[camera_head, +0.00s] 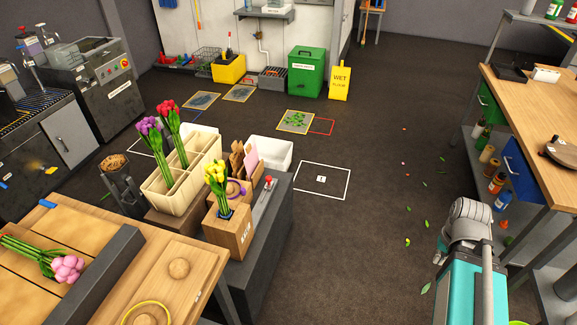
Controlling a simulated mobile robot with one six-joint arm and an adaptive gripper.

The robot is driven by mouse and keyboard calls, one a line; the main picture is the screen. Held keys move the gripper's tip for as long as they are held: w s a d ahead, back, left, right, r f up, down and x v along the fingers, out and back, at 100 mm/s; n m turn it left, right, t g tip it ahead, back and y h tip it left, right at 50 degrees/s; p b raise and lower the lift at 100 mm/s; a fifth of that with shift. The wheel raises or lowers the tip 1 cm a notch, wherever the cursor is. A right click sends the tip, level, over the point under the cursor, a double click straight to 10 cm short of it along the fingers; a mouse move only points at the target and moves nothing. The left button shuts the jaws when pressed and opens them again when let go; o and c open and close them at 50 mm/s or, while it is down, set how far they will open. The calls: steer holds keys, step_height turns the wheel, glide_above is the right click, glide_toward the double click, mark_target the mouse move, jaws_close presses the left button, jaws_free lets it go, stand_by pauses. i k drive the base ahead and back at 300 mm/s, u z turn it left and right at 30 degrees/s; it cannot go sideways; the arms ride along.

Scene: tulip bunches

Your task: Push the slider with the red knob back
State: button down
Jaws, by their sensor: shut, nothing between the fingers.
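The red knob (268,181) stands up at the far end of a light grey slider piece (262,206). The slider lies on the dark grey bench (270,238), just right of the cardboard box (232,232) with yellow tulips. The knob is small here, and how far the slider can travel cannot be told. My arm (468,228) shows at the lower right, well apart from the bench, with floor between them. I cannot make out my gripper's fingers in this view.
A cream divided crate (168,205) with purple and red tulips stands left of the box. A white bin (272,151) and paper sleeves (246,160) are behind. A wooden table (190,250) is at front left, a workbench (528,125) at right. Open floor lies between.

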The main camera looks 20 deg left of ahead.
mark_target(269, 185)
steer(key=u, duration=0.25)
steer(key=i, duration=0.9)
steer(key=u, duration=0.7)
